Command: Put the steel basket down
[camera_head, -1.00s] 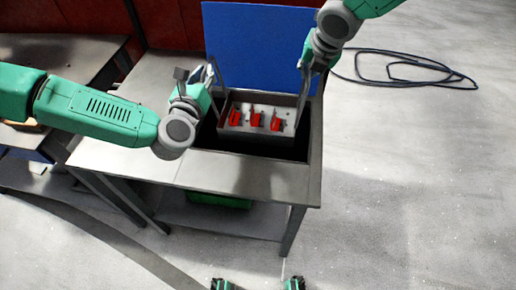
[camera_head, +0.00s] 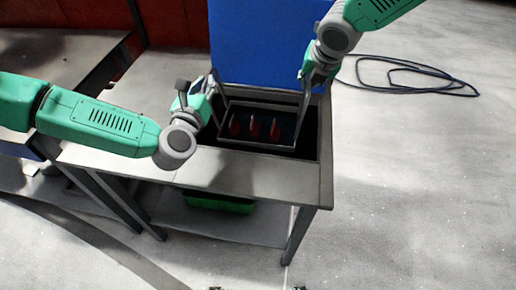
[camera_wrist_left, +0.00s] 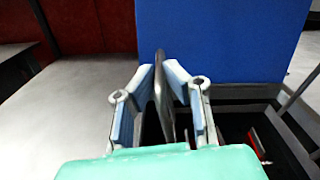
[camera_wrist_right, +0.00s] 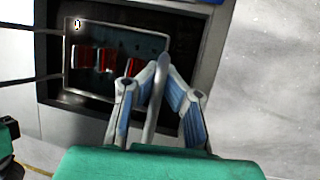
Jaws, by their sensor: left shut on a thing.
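The steel basket (camera_head: 257,146) is a rectangular tray with tall side handles, within the dark opening of the tank (camera_head: 312,147) in the bench. Several red parts (camera_head: 254,128) stand in it. My left gripper (camera_head: 212,80) is shut on the left handle, a thin upright bar between its pads in the left wrist view (camera_wrist_left: 165,75). My right gripper (camera_head: 303,82) is shut on the right handle, which shows between its fingers in the right wrist view (camera_wrist_right: 155,95). The basket's underside is hidden, so I cannot tell whether it touches the tank floor.
A blue lid (camera_head: 265,45) stands upright behind the tank. The metal bench top (camera_head: 245,178) is bare in front and to the left. A green bin (camera_head: 220,202) sits on the shelf below. A dark cable (camera_head: 420,80) lies coiled on the floor at right.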

